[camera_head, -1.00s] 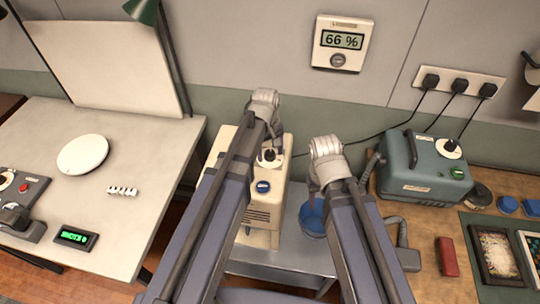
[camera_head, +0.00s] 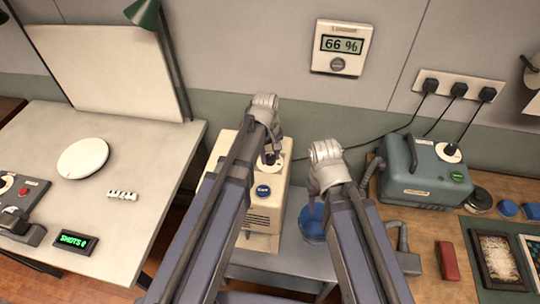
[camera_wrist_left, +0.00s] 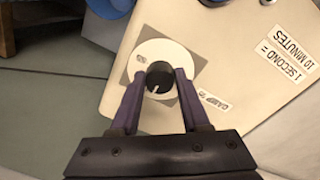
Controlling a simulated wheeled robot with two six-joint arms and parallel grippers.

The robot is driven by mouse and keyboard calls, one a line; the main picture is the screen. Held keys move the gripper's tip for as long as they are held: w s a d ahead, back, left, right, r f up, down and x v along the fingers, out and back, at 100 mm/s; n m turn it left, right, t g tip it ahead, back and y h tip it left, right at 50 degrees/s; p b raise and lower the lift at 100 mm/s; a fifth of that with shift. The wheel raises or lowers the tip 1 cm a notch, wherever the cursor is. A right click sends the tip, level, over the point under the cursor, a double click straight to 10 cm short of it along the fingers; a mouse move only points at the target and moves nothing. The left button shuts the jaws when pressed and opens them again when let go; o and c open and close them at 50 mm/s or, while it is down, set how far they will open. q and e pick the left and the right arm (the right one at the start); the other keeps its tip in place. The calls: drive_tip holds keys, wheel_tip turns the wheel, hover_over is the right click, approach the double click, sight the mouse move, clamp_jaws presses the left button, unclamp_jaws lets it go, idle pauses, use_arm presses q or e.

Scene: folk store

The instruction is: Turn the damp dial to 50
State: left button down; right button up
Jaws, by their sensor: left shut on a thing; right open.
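The damp dial is a black knob with a white pointer mark on a white disc (camera_wrist_left: 155,54), on top of a cream machine (camera_head: 222,160). My left gripper (camera_head: 271,155) is over the dial in the head view. In the left wrist view its two purple fingers (camera_wrist_left: 160,90) are shut on the black knob (camera_wrist_left: 159,72), one on each side. A label beside the disc seems to read "DAMP %". The wall display (camera_head: 341,44) reads 66 %. My right gripper (camera_head: 317,195) is open and empty, right of the machine, above a blue round container (camera_head: 312,228).
A label reading "1 SECOND = 10 MINUTES" (camera_wrist_left: 290,48) is on the machine top. A teal machine (camera_head: 422,170) stands on the wooden bench at right. A grey table (camera_head: 130,210) with a white disc is at left.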

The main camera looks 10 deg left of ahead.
use_arm(q)
drive_tip(key=shift+m, duration=0.3)
drive_tip(key=m, duration=0.4)
drive_tip(key=shift+a+m+g, duration=0.1)
drive_tip(key=shift+m+g, duration=0.2)
drive_tip(key=shift+m, duration=2.2)
drive_tip(key=shift+c, duration=1.9)
unclamp_jaws()
drive_tip(key=shift+r, duration=0.15)
